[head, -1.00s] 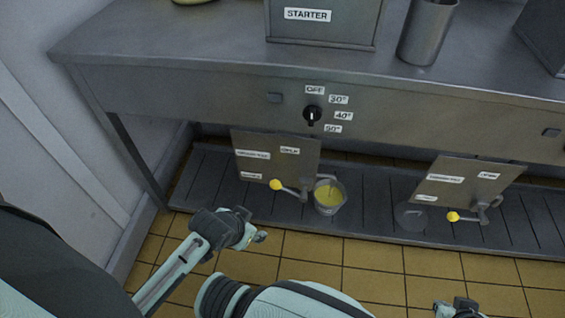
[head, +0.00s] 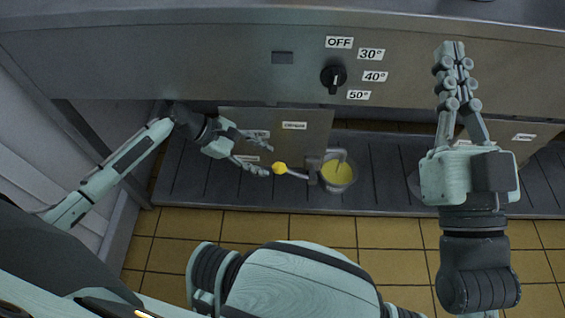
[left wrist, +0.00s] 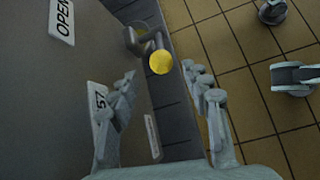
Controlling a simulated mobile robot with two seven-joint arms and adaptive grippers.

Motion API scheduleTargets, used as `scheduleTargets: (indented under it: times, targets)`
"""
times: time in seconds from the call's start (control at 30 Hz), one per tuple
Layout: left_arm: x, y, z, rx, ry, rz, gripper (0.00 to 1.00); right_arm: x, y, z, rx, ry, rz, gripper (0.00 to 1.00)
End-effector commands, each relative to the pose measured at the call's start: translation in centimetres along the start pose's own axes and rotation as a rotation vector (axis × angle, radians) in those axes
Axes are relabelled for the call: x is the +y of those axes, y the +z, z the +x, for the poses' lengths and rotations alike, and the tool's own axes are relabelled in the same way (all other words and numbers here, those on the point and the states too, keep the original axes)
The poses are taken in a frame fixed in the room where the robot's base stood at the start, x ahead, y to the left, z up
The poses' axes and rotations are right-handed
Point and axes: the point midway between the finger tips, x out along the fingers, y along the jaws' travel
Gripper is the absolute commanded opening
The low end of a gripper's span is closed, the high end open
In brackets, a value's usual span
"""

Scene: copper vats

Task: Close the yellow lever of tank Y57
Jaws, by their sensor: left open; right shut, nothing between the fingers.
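The yellow lever (head: 280,168) has a round knob on a metal arm that runs right to a valve (head: 314,170) under the counter. In the left wrist view the yellow knob (left wrist: 160,62) lies ahead, between the fingertips in the picture. A plate there reads OPEN and a label (left wrist: 100,98) ends in 57, partly hidden by a finger. My left gripper (head: 268,161) is open, just left of the knob; I cannot tell whether it touches. My right gripper (head: 453,48) is shut and empty, raised at the right in front of the counter.
A container of yellow liquid (head: 338,175) stands by the valve on the dark slatted grate (head: 180,180). A black dial (head: 333,76) sits on the steel counter front (head: 180,60). Another plate (head: 510,130) at the right is partly hidden by my right arm. Tiled floor lies in front.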

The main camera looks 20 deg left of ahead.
Motion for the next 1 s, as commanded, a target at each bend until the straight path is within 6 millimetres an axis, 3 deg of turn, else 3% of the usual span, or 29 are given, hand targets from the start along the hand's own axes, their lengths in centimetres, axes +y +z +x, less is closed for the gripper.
scheduleTargets:
  times: [0.33, 0.77, 1.0]
  targets:
    - [-0.1, 0.0, 5.6, -0.001, 0.000, 0.003, 0.48, 0.5, -3.0, -0.3, 0.220, 0.005, -0.012, 0.00]
    - [-0.1, 0.1, 6.7, 0.001, 0.000, 0.006, 0.48, 0.6, -4.0, -0.5, 0.278, 0.006, -0.016, 0.00]
    - [-0.1, 0.1, 6.7, 0.001, 0.000, 0.006, 0.18, 0.6, -4.0, -0.5, 0.277, 0.006, -0.016, 0.00]
